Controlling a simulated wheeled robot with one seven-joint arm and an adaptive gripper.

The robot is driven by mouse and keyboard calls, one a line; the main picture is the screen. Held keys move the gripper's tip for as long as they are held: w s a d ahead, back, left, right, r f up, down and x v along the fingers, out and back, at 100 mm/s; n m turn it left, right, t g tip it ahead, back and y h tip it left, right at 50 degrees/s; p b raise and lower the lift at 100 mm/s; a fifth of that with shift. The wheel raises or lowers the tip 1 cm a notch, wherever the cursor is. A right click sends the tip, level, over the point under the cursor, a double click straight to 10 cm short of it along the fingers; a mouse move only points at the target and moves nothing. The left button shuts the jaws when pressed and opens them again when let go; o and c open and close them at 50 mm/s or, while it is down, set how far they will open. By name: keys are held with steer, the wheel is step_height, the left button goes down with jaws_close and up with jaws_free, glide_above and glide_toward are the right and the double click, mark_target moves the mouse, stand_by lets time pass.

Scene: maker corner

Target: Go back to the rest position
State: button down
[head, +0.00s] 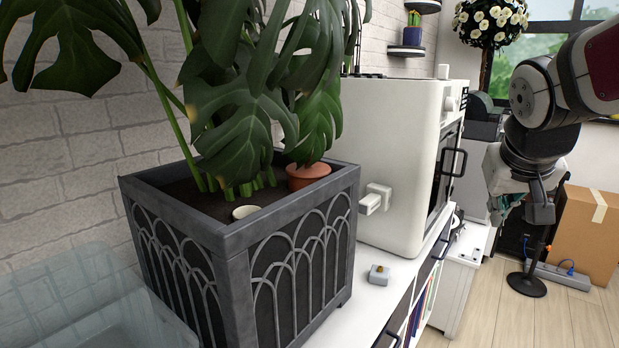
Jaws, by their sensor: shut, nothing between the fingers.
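My gripper (512,212) hangs at the end of my arm at the right of the head view, above the floor and to the right of the white cabinet. It points downward, with its fingers partly hidden behind its own dark housing. It is shut, and no object shows in it. It is apart from the counter and the things on it.
A dark planter (300,268) with a large leafy plant stands on the white counter (366,308). Behind it is a white oven-like machine (385,150). A clear bin (70,305) is at lower left. A cardboard box (585,235) and a power strip (566,276) are on the floor.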

steer(key=s+a+f+n+g+y, duration=0.1)
steer(key=s+a+f+g, duration=0.2)
steer(key=s, duration=0.7)
steer(key=s+a+f+n+y, duration=0.1)
steer(key=s+a+f, duration=0.35)
steer(key=s, duration=0.45)
steer(key=s+a+f+g+y, duration=0.15)
steer(key=s+a, duration=0.25)
steer(key=s, duration=0.6)
step_height(320, 180, up, 17)
steer(key=t+p, duration=0.2)
steer(key=p, duration=1.3)
steer(key=shift+w+d+f, duration=0.2)
steer(key=shift+w, duration=0.05)
